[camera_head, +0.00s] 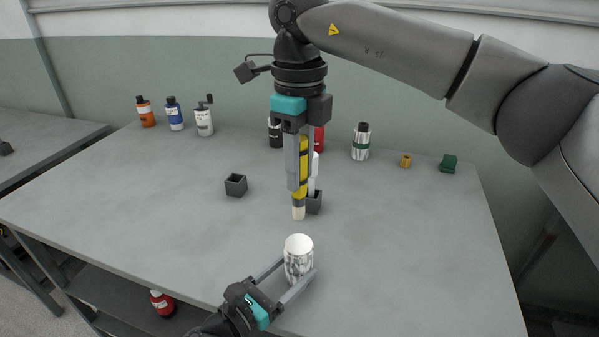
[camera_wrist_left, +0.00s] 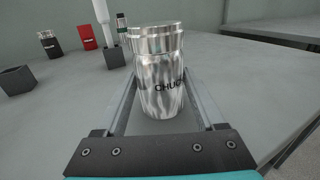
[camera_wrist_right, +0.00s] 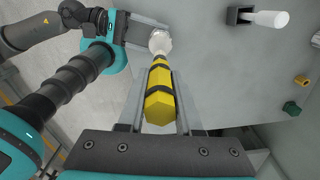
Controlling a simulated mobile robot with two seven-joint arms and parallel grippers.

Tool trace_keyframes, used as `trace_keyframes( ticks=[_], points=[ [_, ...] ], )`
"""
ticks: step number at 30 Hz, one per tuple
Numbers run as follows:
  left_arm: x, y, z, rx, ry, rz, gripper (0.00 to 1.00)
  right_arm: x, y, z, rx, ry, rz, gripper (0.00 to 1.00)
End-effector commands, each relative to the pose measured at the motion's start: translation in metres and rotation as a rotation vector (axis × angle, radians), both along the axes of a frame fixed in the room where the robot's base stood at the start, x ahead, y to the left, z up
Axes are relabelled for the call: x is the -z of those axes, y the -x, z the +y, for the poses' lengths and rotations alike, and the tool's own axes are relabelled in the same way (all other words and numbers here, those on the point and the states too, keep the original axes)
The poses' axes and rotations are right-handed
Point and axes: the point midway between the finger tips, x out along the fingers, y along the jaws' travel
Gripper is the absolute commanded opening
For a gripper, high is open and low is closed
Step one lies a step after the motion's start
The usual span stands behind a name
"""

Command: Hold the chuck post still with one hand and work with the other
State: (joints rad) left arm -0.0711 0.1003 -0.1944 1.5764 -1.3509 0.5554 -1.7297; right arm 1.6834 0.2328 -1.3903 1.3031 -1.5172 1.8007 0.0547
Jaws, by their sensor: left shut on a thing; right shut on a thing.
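The chuck post (camera_head: 298,262) is a silver, mottled cylinder with a pale top, upright on the table near its front edge. Its lettering starts "CHU" in the left wrist view (camera_wrist_left: 160,85). My left gripper (camera_head: 299,272) is shut on it, one finger on each side. My right gripper (camera_head: 299,190) points down and is shut on a yellow tool (camera_head: 303,165) with black bands and a pale tip. The tip is above and behind the post in the head view, apart from it. In the right wrist view the tool (camera_wrist_right: 159,100) points towards the post's top (camera_wrist_right: 160,42).
A dark holder (camera_head: 314,203) with a white stick stands behind the tool; an empty dark block (camera_head: 236,185) is left of it. Bottles, a silver-green can (camera_head: 361,142), a brass piece (camera_head: 405,160) and a green block (camera_head: 448,163) line the back. The right side is clear.

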Motion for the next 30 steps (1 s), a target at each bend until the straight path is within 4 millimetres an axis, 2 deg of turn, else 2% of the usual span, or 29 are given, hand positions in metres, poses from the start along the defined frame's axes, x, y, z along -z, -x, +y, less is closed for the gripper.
trace_keyframes(
  ticks=[9, 10, 17, 26, 30],
  points=[
    [0.000, 0.000, 0.000, 0.000, 0.000, 0.000, 0.08, 0.000, 0.000, 0.000, 0.000, -0.001, -0.001, 0.00],
    [0.000, 0.000, 0.000, 0.000, 0.000, 0.000, 0.73, 0.000, 0.000, 0.000, 0.000, -0.001, -0.001, 0.00],
    [0.000, 0.000, 0.000, 0.000, 0.000, 0.000, 0.99, 0.000, 0.000, 0.000, 0.001, -0.001, -0.001, 0.00],
    [0.000, 0.002, 0.001, 0.000, -0.001, 0.001, 1.00, 0.000, 0.000, 0.000, 0.001, -0.001, -0.001, 0.00],
    [0.001, 0.012, 0.011, -0.001, -0.001, 0.002, 1.00, 0.000, 0.000, 0.000, 0.001, -0.001, -0.001, 0.00]
  ],
)
